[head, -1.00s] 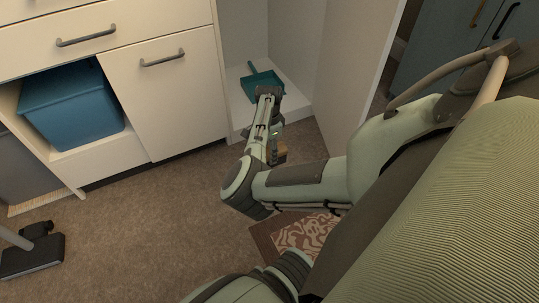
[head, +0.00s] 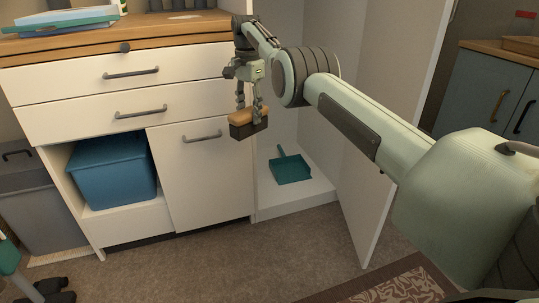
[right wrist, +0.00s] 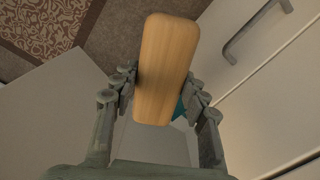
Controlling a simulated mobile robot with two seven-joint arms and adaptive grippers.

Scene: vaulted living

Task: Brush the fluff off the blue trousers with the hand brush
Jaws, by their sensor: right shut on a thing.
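The hand brush (head: 248,123) has a light wooden back and dark bristles. My right gripper (head: 250,108) is shut on it and holds it in the air, bristles down, in front of the cabinet's right side. In the right wrist view the brush's wooden back (right wrist: 167,65) sits between the two fingers (right wrist: 160,95). The blue trousers and the fluff are not in view. My left gripper is not in view.
A teal dustpan (head: 291,168) lies on the floor of the open tall cupboard, whose door (head: 378,150) stands open. A blue bin (head: 113,172) sits in the white cabinet. The wooden worktop (head: 150,37) holds a teal item (head: 62,20). A patterned rug (head: 400,285) lies in front.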

